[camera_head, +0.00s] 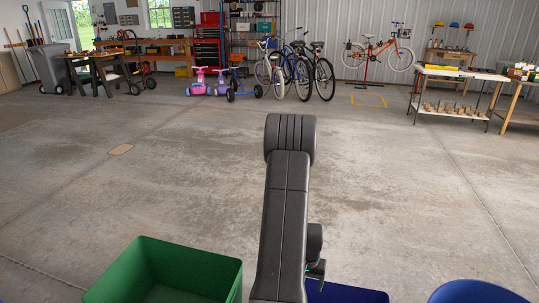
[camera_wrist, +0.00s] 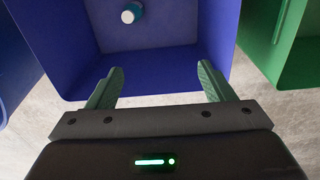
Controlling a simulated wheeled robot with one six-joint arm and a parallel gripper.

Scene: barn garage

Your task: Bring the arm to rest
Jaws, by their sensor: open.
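My gripper (camera_wrist: 161,72) is open in the wrist view, with its two green fingers spread apart and nothing between them. It points toward an open blue bin (camera_wrist: 150,78). A small teal and white object (camera_wrist: 132,13) lies inside that bin, apart from the fingers. In the head view my arm (camera_head: 285,220) reaches up and forward from the bottom middle, then folds back down. My gripper is mostly hidden behind the arm there.
In the head view, a green bin (camera_head: 215,272) stands left of my arm, a blue bin (camera_head: 350,294) partly behind it, and a round blue container (camera_head: 475,292) at right. Open concrete floor (camera_head: 400,200) lies beyond. Bicycles (camera_head: 300,75) and workbenches (camera_head: 458,76) stand at the far side.

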